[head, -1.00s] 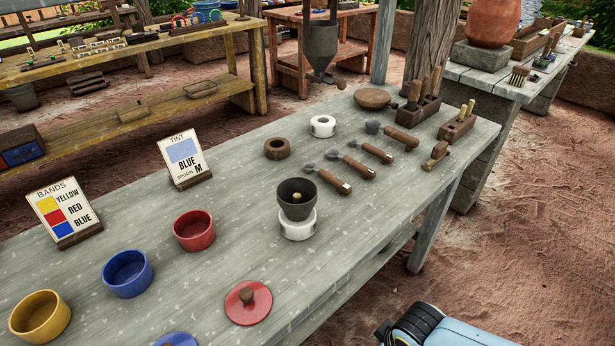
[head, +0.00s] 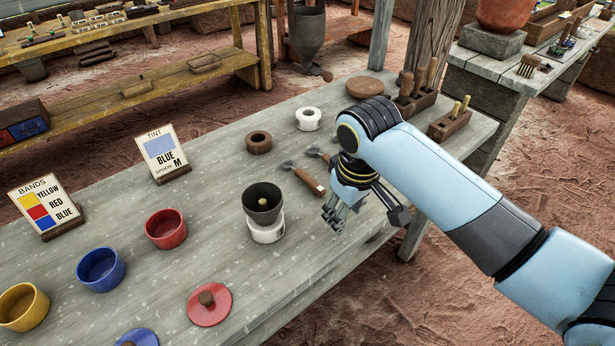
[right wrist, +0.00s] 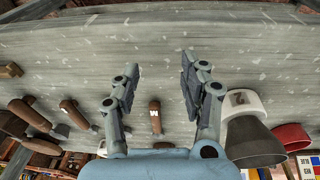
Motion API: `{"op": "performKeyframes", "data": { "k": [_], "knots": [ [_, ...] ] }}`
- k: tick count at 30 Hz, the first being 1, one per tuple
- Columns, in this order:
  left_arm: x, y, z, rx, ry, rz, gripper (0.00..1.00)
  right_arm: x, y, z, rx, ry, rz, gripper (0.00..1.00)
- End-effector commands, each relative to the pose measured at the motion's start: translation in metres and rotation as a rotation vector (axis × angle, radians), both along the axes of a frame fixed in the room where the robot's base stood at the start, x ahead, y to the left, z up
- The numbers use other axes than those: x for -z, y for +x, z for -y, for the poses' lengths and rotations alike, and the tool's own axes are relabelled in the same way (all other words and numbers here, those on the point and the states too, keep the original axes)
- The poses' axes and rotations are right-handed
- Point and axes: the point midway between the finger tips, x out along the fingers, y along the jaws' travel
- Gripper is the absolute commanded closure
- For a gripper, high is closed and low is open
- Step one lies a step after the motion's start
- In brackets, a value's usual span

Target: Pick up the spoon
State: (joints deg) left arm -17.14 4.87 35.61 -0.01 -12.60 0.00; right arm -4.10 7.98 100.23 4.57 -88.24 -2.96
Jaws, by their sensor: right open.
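Several spoons with wooden handles and grey heads lie in a row on the grey table. The nearest spoon (head: 309,182) shows whole in the head view, and a second spoon (head: 316,152) is partly hidden by my right arm, which covers the rest. My right gripper (head: 345,215) is open above the table, just right of the nearest spoon's handle. In the right wrist view, a labelled wooden spoon handle (right wrist: 155,118) shows between the open fingers (right wrist: 157,75), with nothing held. Other handles (right wrist: 78,115) lie left of it. My left gripper is out of view.
A dark cup (head: 262,203) on a white stand (head: 267,232) is close left of the gripper. A white ring (head: 308,119), brown ring (head: 258,142), tool block (head: 418,100) and brush block (head: 449,124) stand behind. A "BLUE, SPOON M" card (head: 162,152) stands left.

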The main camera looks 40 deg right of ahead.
Motion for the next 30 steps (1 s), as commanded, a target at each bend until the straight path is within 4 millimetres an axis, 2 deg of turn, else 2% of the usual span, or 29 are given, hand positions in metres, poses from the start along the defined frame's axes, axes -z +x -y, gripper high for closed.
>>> {"op": "performKeyframes", "data": {
  "k": [1,7,9,13,16,21,30],
  "knots": [
    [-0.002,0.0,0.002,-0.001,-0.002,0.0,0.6,-0.01,0.018,0.002,0.001,0.003,-0.007,0.56],
    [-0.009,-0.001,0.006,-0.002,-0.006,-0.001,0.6,-0.054,0.084,0.011,0.001,0.029,-0.078,0.56],
    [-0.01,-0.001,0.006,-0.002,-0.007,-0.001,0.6,-0.07,0.101,0.013,-0.001,0.041,-0.102,0.56],
    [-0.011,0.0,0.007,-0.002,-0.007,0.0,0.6,-0.085,0.116,0.015,-0.004,0.054,-0.13,0.56],
    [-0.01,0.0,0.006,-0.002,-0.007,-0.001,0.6,-0.075,0.118,0.015,-0.004,0.057,-0.138,0.56],
    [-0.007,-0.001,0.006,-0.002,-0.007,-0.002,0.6,-0.046,0.119,0.014,-0.003,0.058,-0.137,0.56],
    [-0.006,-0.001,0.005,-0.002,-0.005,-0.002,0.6,-0.016,0.12,0.009,-0.004,0.058,-0.136,0.56]
  ]
}}
